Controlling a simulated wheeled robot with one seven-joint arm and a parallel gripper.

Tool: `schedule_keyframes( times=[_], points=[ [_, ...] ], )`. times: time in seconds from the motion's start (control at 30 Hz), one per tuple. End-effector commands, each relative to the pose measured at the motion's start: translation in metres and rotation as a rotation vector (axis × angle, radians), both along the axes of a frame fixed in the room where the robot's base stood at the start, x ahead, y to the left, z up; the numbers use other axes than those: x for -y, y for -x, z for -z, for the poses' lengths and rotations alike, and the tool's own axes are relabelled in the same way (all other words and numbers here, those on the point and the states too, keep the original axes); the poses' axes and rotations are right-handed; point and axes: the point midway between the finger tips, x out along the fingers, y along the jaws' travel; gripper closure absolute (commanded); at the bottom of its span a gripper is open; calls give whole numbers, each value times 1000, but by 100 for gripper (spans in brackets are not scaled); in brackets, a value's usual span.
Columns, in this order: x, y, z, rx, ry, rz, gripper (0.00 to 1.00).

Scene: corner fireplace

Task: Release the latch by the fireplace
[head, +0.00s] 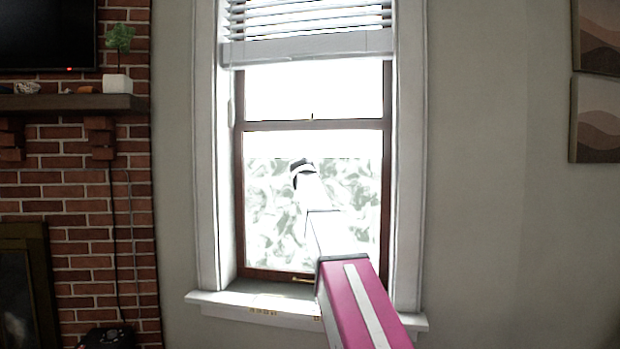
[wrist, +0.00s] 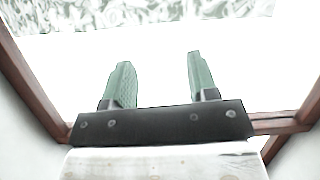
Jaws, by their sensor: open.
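The window (head: 312,125) stands right of the brick fireplace, with brown sash frames and a bright pane. A small dark piece (head: 312,116) stands on its middle rail and looks like a latch, though it is too small to be sure. A small brass piece (head: 302,280) sits on the bottom rail. My gripper (head: 302,168) is in front of the lower pane, below the middle rail, with my pink and white arm reaching up to it. In the wrist view, my gripper's two green fingers (wrist: 159,62) are apart with nothing between them. No latch is recognisable there.
White blinds (head: 308,45) cover the window top. A white sill (head: 255,302) juts out below. A mantel (head: 70,103) with a potted plant (head: 119,45) is at the left. Pictures (head: 597,120) hang at the right. The wall between is bare.

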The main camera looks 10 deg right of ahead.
Motion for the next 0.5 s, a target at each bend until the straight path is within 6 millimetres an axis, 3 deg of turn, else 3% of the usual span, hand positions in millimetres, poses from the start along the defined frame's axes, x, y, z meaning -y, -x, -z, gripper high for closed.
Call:
schedule_keyframes(
  times=[0.17, 0.27, 0.5],
  points=[
    [9, -9, -36, -13, -26, -30, 63],
    [18, -14, -81, -29, -54, -80, 63],
    [34, -10, -209, -47, -99, -272, 63]
  ],
)
